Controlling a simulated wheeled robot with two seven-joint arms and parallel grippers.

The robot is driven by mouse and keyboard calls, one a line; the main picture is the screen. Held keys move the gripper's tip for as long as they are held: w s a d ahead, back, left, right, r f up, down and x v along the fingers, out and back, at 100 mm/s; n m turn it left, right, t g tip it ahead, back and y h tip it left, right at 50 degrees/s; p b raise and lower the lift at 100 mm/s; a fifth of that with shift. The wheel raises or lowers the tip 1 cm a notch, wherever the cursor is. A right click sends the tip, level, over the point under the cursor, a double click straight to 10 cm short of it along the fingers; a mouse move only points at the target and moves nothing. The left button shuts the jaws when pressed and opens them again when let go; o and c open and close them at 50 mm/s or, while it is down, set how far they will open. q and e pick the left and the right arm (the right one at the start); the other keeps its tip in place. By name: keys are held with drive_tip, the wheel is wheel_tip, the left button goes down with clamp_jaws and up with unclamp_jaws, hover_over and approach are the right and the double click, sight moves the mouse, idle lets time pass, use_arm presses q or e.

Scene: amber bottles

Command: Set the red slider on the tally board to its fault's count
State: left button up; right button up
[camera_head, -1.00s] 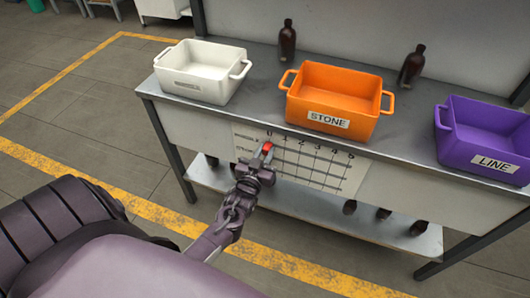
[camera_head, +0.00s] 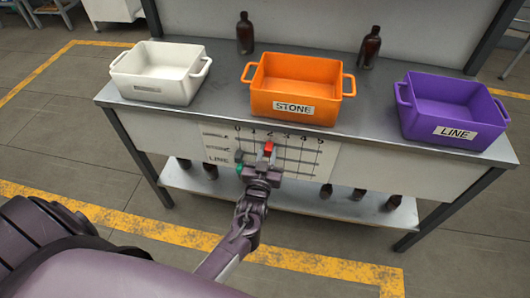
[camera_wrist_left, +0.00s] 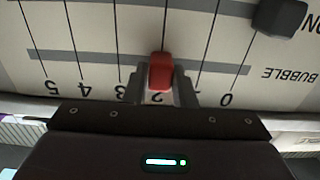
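The tally board (camera_head: 325,170) is on the front of the bench, with columns numbered 0 to 5. The red slider (camera_head: 268,147) is on the top row, under the 2. In the left wrist view the red slider (camera_wrist_left: 160,71) sits on the row lettered BUBBLE, at the line for 2. My left gripper (camera_wrist_left: 161,80) has a finger on each side of the red slider and looks closed on it. In the head view my left gripper (camera_head: 266,160) partly covers the lower rows. My right gripper is not in view.
A grey slider (camera_wrist_left: 280,15) and a green slider (camera_head: 239,169) are on the lower rows near 0. White (camera_head: 155,92), orange STONE (camera_head: 290,92) and purple LINE (camera_head: 450,118) bins stand on the bench. Two amber bottles (camera_head: 245,35) (camera_head: 370,47) stand behind; several are on the lower shelf (camera_head: 285,200).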

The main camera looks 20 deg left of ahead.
use_arm(q)
drive_tip(key=o, duration=0.4)
drive_tip(key=shift+c, duration=0.2)
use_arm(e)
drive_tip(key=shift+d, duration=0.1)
use_arm(q)
drive_tip(key=v, duration=0.7)
drive_tip(key=shift+s+d, duration=0.15)
drive_tip(key=shift+s, duration=0.25)
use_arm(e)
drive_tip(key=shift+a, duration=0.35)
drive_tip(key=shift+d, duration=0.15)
